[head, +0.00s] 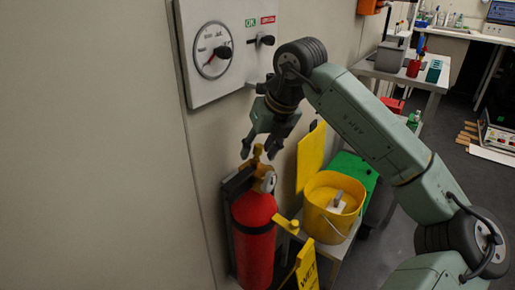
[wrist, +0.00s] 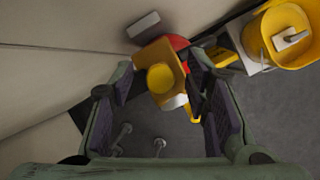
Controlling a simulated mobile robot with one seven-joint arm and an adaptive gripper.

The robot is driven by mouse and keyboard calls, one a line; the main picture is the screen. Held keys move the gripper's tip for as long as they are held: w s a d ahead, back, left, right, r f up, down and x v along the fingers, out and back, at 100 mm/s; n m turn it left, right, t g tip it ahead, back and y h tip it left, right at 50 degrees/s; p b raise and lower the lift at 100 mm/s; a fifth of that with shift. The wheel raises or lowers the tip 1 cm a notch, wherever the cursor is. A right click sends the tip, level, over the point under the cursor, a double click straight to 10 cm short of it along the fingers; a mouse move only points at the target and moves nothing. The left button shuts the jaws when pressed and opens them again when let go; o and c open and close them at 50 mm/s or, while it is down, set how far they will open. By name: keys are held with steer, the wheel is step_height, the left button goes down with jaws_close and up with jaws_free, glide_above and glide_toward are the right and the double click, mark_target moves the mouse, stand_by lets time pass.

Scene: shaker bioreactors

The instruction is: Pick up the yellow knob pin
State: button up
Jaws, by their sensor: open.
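The yellow knob pin (head: 258,151) stands at the top of the red fire extinguisher (head: 254,235). In the wrist view the knob shows as a round yellow cap (wrist: 161,77) on an orange-yellow block, with a little of the red extinguisher (wrist: 178,42) behind it. My gripper (head: 261,149) is open, pointing down just above the knob. In the wrist view the knob appears between the fingertips of my gripper (wrist: 160,72), with a gap on both sides. I cannot tell the exact height between them.
A wall panel with a gauge (head: 212,50) is close above and left of my gripper. A yellow bucket (head: 333,205) stands on a low table to the right. A yellow wet-floor sign (head: 306,268) is at the front. The bare wall lies left.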

steer(key=shift+w+a+f, duration=0.15)
steer(key=shift+f, duration=0.3)
steer(key=c, duration=1)
